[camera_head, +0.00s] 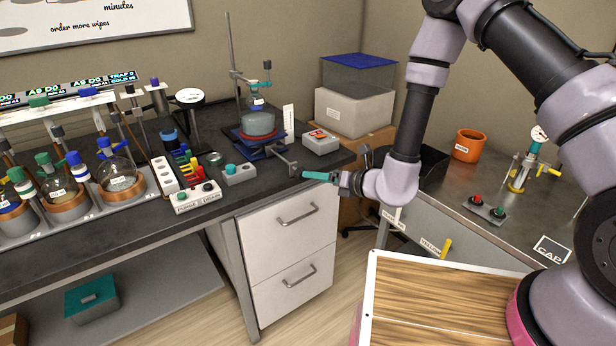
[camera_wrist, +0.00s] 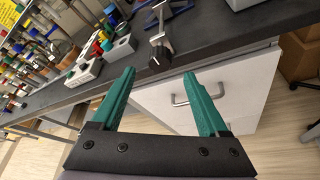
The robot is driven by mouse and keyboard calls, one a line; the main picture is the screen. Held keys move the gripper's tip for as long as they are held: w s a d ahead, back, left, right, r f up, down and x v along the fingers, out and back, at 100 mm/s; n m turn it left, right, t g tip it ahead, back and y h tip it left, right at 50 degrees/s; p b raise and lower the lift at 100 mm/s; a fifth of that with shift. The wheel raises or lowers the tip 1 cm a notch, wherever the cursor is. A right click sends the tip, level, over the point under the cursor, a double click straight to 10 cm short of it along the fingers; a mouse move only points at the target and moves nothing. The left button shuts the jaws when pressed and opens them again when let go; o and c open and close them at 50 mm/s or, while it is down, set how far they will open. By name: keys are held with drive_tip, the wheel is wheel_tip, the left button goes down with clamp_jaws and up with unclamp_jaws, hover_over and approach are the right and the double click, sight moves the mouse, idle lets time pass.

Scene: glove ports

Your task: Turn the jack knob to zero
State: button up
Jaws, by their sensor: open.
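The blue lab jack (camera_head: 248,148) stands near the right end of the dark bench, with a red-rimmed heater and a round flask on it. Its dark knob (camera_head: 294,171) is on a metal shaft that sticks out toward the bench's front edge. The knob (camera_wrist: 161,55) also shows in the wrist view, just beyond my fingertips and between their lines. My gripper (camera_head: 306,175) has teal fingers and is close to the knob. In the wrist view my gripper (camera_wrist: 160,73) is open and empty. A white upright scale (camera_head: 288,119) stands by the jack; its marks are too small to read.
A control box with a teal knob (camera_head: 238,173) is to the left. White drawers (camera_head: 295,220) with handles are below the bench edge. Open space lies in front of the drawers.

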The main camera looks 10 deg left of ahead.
drive_tip(key=v, duration=0.4)
wheel_tip(320, 180, up, 14)
drive_tip(key=n+g+y, duration=0.3)
drive_tip(key=n, duration=0.3)
drive_tip(key=s+d+r+n+g+h, duration=0.1)
drive_tip(key=s+d+r+n+g, duration=0.15)
drive_tip(key=r+n, duration=0.3)
drive_tip(key=s+d+r+n+g, duration=0.2)
drive_tip(key=s+d+r+n, duration=0.15)
drive_tip(key=r, duration=0.25)
drive_tip(key=s+d+r+n+t+h, duration=0.2)
drive_tip(key=d+r+n+h, duration=0.1)
drive_tip(key=d, duration=0.7)
drive_tip(key=s+d+r+n+t+h, duration=0.2)
drive_tip(key=d+r+n+t+h, duration=0.1)
drive_tip(key=d, duration=0.7)
drive_tip(key=s+d+r+n+t+h, duration=0.2)
drive_tip(key=d+r+n+h, duration=0.3)
drive_tip(key=d, duration=0.5)
drive_tip(key=shift+s+r+t+h, duration=0.25)
drive_tip(key=shift+r+t+h, duration=0.3)
drive_tip(key=shift+r+h, duration=0.25)
